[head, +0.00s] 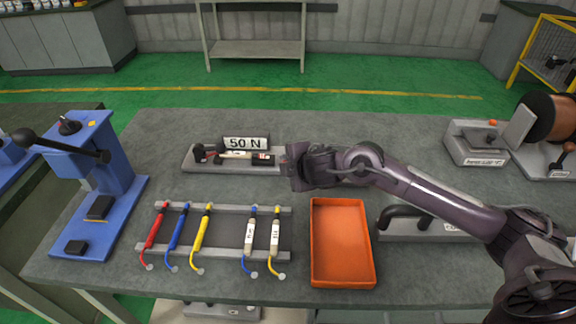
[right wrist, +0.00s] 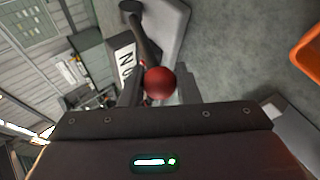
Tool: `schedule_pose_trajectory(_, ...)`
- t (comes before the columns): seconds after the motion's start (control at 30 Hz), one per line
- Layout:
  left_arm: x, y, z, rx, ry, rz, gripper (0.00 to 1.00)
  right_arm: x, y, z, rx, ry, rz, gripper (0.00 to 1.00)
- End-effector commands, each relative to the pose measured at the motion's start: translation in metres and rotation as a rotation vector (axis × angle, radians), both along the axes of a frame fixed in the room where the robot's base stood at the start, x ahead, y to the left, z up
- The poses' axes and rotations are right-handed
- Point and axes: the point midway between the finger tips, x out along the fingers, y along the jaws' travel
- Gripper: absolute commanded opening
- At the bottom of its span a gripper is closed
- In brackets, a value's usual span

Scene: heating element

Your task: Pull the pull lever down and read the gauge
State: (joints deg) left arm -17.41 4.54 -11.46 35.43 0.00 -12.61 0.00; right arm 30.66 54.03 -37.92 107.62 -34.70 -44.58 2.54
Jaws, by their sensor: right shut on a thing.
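The gauge device (head: 232,158) lies on the table at the back middle, with a "50 N" sign (head: 246,143) on it. The sign also shows in the right wrist view (right wrist: 124,62), partly hidden. My right gripper (head: 288,165) is at the right end of this device. In the right wrist view its fingers (right wrist: 159,88) are shut on a red ball knob (right wrist: 160,83), which looks like the pull lever's end. The knob is hidden in the head view. The gauge scale is too small to read. My left gripper is out of view.
A blue lever press (head: 110,165) stands at the left. Grey devices (head: 478,155) stand at the right. The table's back left is clear.

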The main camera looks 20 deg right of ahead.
Motion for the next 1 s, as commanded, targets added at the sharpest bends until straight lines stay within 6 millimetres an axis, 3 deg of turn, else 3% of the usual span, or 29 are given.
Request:
schedule_pose_trajectory(0.3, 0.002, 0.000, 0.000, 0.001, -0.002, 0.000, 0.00, -0.003, 0.001, -0.006, -0.002, 0.013, 0.006, 0.00)
schedule_pose_trajectory(0.33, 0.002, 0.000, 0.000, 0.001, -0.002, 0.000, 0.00, -0.003, 0.001, -0.006, -0.002, 0.013, 0.006, 0.33)
schedule_pose_trajectory(0.47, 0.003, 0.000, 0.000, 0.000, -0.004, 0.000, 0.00, -0.003, 0.001, -0.006, -0.002, 0.012, 0.005, 0.49)
schedule_pose_trajectory(0.77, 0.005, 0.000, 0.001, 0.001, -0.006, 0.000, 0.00, -0.003, 0.001, -0.003, -0.002, 0.009, 0.004, 0.49)
schedule_pose_trajectory(1.0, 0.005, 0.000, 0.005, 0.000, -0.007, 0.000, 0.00, -0.029, -0.002, 0.018, -0.005, 0.009, 0.003, 0.49)
